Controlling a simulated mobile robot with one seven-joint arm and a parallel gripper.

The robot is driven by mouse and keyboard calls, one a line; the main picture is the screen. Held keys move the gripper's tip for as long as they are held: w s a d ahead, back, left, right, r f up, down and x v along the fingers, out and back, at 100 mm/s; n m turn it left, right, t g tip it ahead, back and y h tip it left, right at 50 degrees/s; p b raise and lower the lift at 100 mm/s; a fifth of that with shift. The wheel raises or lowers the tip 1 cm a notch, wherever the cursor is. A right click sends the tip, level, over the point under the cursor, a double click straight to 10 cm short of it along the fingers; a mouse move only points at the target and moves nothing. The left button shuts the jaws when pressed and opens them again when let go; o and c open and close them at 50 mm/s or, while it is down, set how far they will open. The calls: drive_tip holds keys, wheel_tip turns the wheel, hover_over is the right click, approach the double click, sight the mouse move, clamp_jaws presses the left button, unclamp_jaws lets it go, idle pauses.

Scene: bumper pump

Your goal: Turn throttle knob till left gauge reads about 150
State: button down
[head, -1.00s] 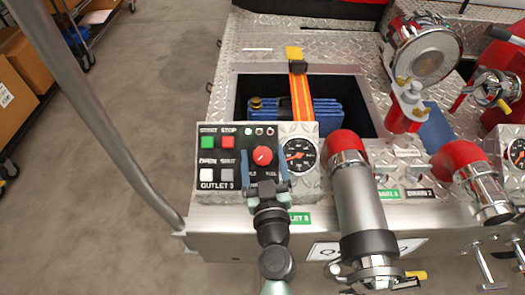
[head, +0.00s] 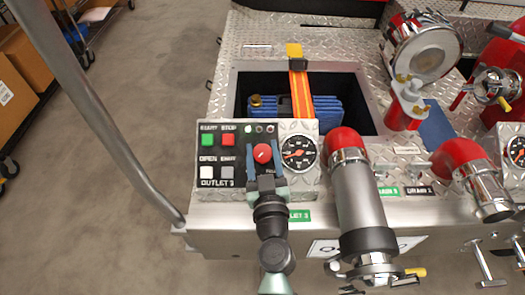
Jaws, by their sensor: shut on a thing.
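The red round throttle knob (head: 262,152) sits on the black control panel, just left of the left gauge. My gripper (head: 263,159) reaches up from below, its two blue-grey fingers on the left and right sides of the knob and shut on it. The left gauge (head: 299,153) has a dark face with a pale rim. Its reddish needle points to the left, slightly downward. The scale numbers are too small to read.
Green (head: 208,140) and red (head: 228,140) buttons and white (head: 206,172) and grey (head: 226,173) buttons lie left of the knob. A thick silver pipe with a red elbow (head: 347,142) stands close right of the gauge. An open bay with a blue item (head: 325,107) lies behind.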

drive_tip(key=shift+r+m+h+p, duration=0.1)
drive_tip(key=shift+m+h+p, duration=0.6)
drive_tip(key=shift+m, duration=0.2)
drive_tip(key=m+h+p, duration=0.1)
drive_tip(key=p, duration=0.1)
drive_tip(key=r+m+h+p, duration=0.1)
drive_tip(key=m+p, duration=0.1)
drive_tip(key=shift+a+h+p, duration=0.15)
drive_tip(key=shift+h+p, duration=0.2)
drive_tip(key=shift+h, duration=0.05)
drive_tip(key=m+g+h+p, duration=0.1)
drive_tip(key=m+h+p, duration=0.2)
drive_tip(key=p, duration=0.1)
drive_tip(key=shift+w+f+p, duration=0.1)
drive_tip(key=shift+p, duration=0.25)
drive_tip(key=m+g+h, duration=0.1)
drive_tip(key=m+g+h+p, duration=0.1)
drive_tip(key=m, duration=0.1)
drive_tip(key=m+g+h, duration=0.1)
drive_tip(key=m+h, duration=0.1)
drive_tip(key=shift+f, duration=0.35)
drive_tip(key=m+g+h, duration=0.1)
drive_tip(key=m+g, duration=0.1)
drive_tip(key=m, duration=0.1)
drive_tip(key=m+g+h+b, duration=0.1)
drive_tip(key=m+g, duration=0.2)
drive_tip(key=shift+h, duration=0.4)
drive_tip(key=shift+f+m+g, duration=0.1)
drive_tip(key=shift+m+g, duration=0.2)
drive_tip(key=shift+g, duration=0.2)
